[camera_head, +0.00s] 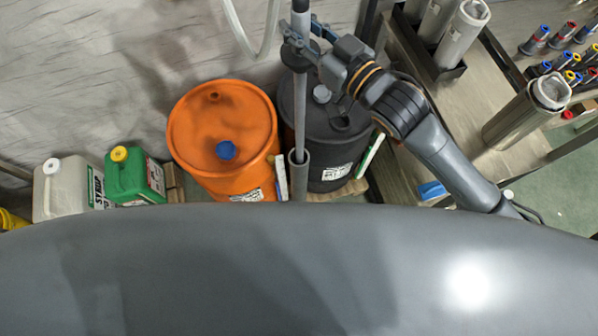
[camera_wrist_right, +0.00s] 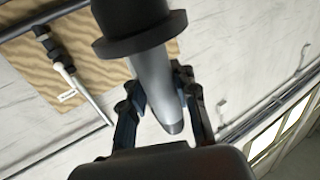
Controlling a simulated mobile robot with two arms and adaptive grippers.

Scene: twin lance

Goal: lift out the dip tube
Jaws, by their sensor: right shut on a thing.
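My right gripper (camera_head: 300,42) is shut on the long grey dip tube (camera_head: 300,105), near a dark collar high on it. The tube stands almost upright in the head view, in front of the gap between the orange drum and the black drum. Its lower part meets a wider grey sleeve (camera_head: 299,180); I cannot tell how deep it sits. The wrist view shows the tube (camera_wrist_right: 155,80) between the fingers of the right gripper (camera_wrist_right: 163,108), with a dark flanged collar (camera_wrist_right: 140,35) on it. My left gripper is not in view.
The orange drum (camera_head: 195,120) with a blue cap and the black drum (camera_head: 345,135) stand close together. White (camera_head: 60,195) and green (camera_head: 130,180) jerrycans are at left. A wooden bench (camera_head: 480,110) at right holds metal cylinders and small coloured-capped items.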

